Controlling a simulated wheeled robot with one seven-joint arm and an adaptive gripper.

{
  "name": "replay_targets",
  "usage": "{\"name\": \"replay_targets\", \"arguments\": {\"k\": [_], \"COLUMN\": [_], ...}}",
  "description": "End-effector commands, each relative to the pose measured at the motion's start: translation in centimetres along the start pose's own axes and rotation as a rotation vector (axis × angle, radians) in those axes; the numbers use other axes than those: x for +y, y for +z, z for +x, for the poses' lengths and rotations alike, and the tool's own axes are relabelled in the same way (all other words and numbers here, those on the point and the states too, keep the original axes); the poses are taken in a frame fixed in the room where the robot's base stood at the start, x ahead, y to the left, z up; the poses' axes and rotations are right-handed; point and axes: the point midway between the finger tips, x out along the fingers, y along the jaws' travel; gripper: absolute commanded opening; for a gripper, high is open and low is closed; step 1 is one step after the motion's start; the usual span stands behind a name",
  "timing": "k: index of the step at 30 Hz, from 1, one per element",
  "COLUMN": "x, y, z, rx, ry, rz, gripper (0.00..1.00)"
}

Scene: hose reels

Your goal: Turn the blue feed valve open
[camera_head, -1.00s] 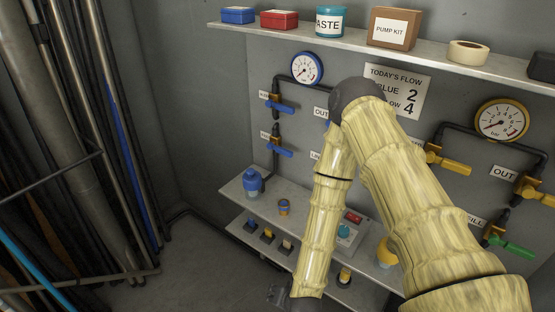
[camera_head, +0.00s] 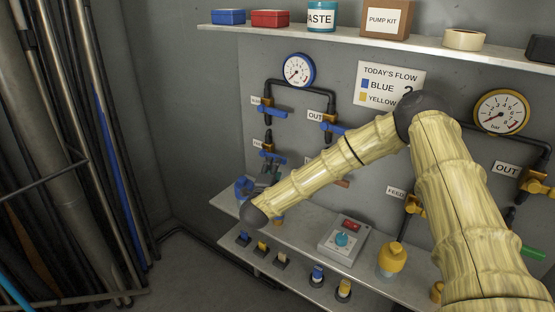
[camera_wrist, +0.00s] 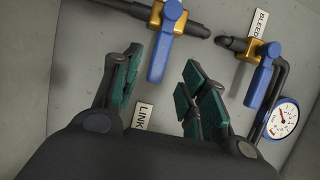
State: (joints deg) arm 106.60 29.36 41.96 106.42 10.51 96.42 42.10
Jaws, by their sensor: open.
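The blue feed valve (camera_head: 271,156) is the lower one on the left pipe below the blue-rimmed gauge. Its blue lever (camera_wrist: 160,52) points sideways, across the dark pipe, from a brass body, as the wrist view shows. My gripper (camera_wrist: 163,66) is open and empty, facing the wall. In the wrist view its teal-padded fingers lie either side of the lever; I cannot tell how far the lever reaches between them, and no contact shows. In the head view my gripper (camera_head: 268,174) is just below the valve, partly hidden by my arm.
The bleed valve (camera_wrist: 262,75) and blue-rimmed gauge (camera_wrist: 283,118) are close by on the same pipe. The blue OUT valve (camera_head: 333,126) is to the right. A blue bottle (camera_head: 243,188) stands on the shelf (camera_head: 300,238) near my gripper. A control box (camera_head: 342,239) sits farther right.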

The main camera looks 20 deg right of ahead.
Motion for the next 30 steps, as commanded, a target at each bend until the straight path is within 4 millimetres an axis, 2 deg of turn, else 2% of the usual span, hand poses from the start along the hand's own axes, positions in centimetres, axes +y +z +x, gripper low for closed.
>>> {"name": "replay_targets", "arguments": {"k": [6,12,18,27,30], "x": [-0.1,0.0,0.1,0.1,0.1], "y": [-0.1,0.0,0.0,0.0,0.0], "z": [3.6,6.1,7.2,7.3,7.3], "rx": [0.002,0.000,-0.001,-0.001,-0.001], "ry": [0.000,0.000,0.001,0.002,0.001], "rz": [-0.002,-0.002,-0.003,-0.003,-0.003], "gripper": [0.43,0.43,0.43,0.43,0.25]}}
